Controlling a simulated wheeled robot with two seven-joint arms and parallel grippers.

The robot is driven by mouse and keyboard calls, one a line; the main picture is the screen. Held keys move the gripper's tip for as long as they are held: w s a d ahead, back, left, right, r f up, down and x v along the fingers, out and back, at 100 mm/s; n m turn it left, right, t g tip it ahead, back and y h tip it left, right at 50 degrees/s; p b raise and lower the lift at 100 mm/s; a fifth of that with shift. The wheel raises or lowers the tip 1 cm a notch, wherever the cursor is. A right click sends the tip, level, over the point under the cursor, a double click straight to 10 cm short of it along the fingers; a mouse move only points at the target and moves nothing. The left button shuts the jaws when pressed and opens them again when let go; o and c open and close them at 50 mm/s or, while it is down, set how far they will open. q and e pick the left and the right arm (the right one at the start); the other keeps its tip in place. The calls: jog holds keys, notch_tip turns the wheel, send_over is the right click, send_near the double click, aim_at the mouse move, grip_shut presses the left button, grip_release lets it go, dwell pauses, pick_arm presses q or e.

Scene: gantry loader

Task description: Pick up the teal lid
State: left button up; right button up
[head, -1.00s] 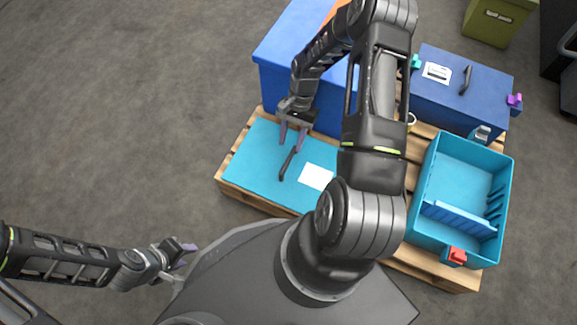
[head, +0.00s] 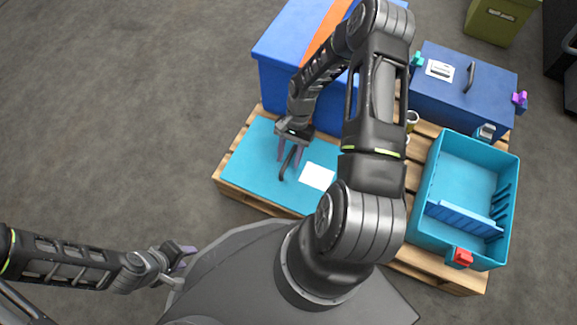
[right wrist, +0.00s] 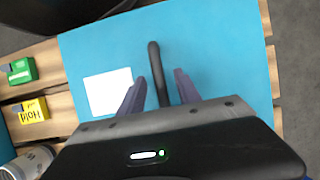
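The teal lid (head: 245,165) lies flat on the wooden pallet, with a white label (head: 317,176) and a dark bar handle (head: 287,165) on top. It fills the middle of the right wrist view (right wrist: 215,65). My right gripper (head: 290,160) is over the lid at the handle. In the right wrist view its two purple fingers (right wrist: 157,90) stand apart on either side of the handle (right wrist: 154,75), with gaps visible on both sides. My left gripper (head: 187,254) is at the lower left, away from the lid; its opening is too small to judge.
A teal open bin (head: 418,215) with a red latch stands on the pallet (head: 440,277) at right. A blue lidded box (head: 435,100) and a larger blue bin (head: 275,80) stand behind. Green and yellow blocks (right wrist: 33,110) show beside the lid. Floor at left is clear.

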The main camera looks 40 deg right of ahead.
jog(key=shift+s+a+f, duration=0.1)
jog(key=shift+a+f, duration=0.1)
jog(key=shift+f, duration=0.3)
jog(key=shift+c, duration=0.4)
grip_shut()
dwell(1.0)
